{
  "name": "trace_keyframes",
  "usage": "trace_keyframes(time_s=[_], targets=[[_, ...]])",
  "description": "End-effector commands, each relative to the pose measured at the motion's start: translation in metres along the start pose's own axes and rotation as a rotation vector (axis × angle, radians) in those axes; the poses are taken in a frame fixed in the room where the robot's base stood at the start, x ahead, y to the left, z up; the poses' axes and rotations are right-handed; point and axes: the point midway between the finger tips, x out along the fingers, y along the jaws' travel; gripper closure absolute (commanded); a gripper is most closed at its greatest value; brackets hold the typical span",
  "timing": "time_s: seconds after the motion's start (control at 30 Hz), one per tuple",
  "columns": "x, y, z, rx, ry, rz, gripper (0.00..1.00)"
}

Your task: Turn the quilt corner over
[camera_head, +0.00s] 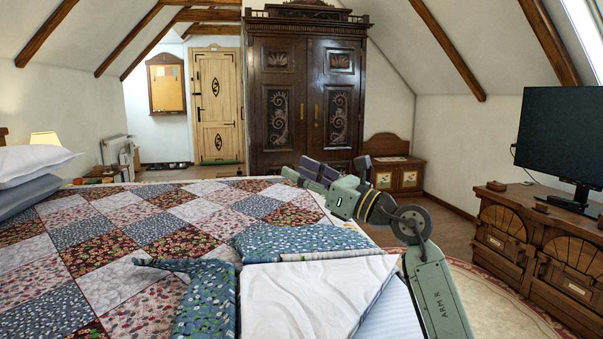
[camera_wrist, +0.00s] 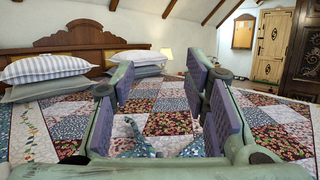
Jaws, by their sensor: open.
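The patchwork quilt (camera_head: 140,225) covers the bed, with red, blue and pale squares. Near the bed's front right, blue patterned folds (camera_head: 290,242) lie bunched, with one raised peak on their left. A plain white cloth area (camera_head: 310,300) shows beside these folds; I cannot tell whether it is the quilt's underside or a sheet. My gripper (camera_head: 310,172) is above the bed's right edge, past the folds, open and empty. In the wrist view, the purple pads of my gripper (camera_wrist: 160,88) stand wide apart with the quilt (camera_wrist: 165,122) below and beyond them.
Pillows (camera_head: 30,165) lie at the bed's left end, by a wooden headboard (camera_wrist: 75,42). A dark armoire (camera_head: 307,95) stands at the back. A wooden chest (camera_head: 395,175) stands beside it. A carved cabinet (camera_head: 540,245) with a monitor (camera_head: 560,135) stands at right. Floor shows between bed and cabinet.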

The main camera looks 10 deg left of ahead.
Motion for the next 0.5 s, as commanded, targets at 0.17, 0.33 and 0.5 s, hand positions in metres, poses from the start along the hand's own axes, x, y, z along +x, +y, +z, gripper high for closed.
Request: trace_keyframes(time_s=[0.17, 0.33, 0.5], targets=[[-0.026, -0.001, 0.0, 0.0, -0.002, -0.004, 0.58], [-0.064, -0.001, 0.0, 0.001, -0.002, -0.005, 0.58], [-0.095, -0.001, 0.0, -0.001, -0.001, -0.003, 0.58]])
